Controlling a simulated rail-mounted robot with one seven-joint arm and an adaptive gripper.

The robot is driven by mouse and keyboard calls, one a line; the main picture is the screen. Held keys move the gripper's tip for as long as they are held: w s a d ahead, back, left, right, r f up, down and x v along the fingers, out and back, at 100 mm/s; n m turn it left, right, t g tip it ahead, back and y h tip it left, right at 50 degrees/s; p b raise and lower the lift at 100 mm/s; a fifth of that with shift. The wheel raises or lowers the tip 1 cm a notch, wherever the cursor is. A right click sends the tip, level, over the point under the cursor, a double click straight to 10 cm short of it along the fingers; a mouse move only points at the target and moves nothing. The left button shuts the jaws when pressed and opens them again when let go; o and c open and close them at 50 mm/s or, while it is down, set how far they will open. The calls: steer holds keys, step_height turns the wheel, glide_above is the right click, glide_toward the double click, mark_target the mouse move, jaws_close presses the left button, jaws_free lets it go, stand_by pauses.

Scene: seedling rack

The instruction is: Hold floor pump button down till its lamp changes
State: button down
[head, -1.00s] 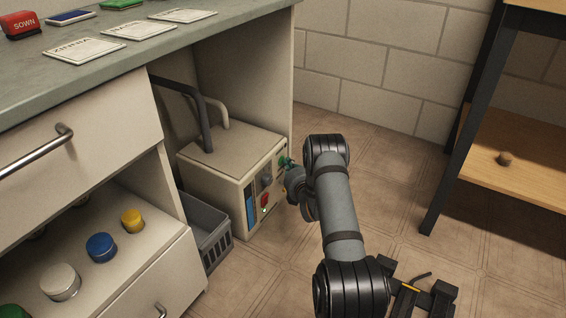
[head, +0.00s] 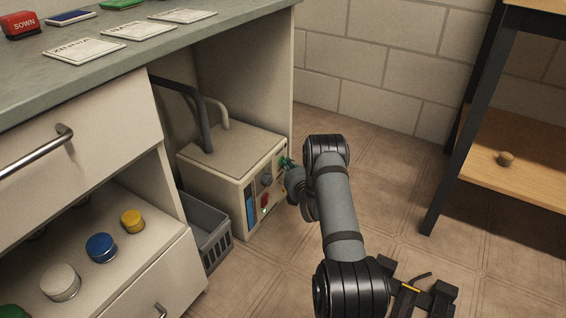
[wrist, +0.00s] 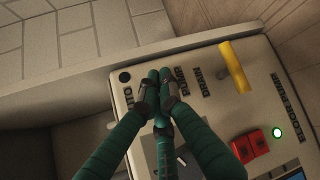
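The floor pump (head: 212,152) is a beige box in the open bay under the bench. Its front panel also shows in the wrist view (wrist: 215,105). My gripper (head: 286,163) is at the upper right of that panel. In the wrist view its green fingers (wrist: 160,88) are drawn together, with their dark tips at the panel beside printed labels. I see nothing held between them. The tips cover the spot beneath, so I cannot see the button or whether it is pressed. A small round lamp (wrist: 277,132) glows green beside a red switch (wrist: 249,145).
A yellow handle (wrist: 233,67) stands out from the panel near the fingers. A grey crate (head: 209,233) is beside the pump, and dark and pale hoses (head: 204,125) rise from its top. A shelf unit (head: 443,170) stands at right. Tiled floor lies between.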

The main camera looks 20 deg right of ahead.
steer(key=shift+a, duration=0.1)
stand_by(0.3)
steer(key=shift+s+d, duration=0.5)
steer(key=shift+s, duration=0.15)
steer(key=shift+s+d+p, duration=0.4)
steer(key=shift+s+d, duration=0.4)
steer(key=shift+s, duration=0.2)
steer(key=shift+s+d+p, duration=0.35)
steer(key=shift+s+d, duration=0.4)
steer(key=shift+s, duration=0.25)
steer(key=shift+s+d+p, duration=0.45)
steer(key=shift+s+d, duration=0.75)
steer(key=shift+s, duration=0.3)
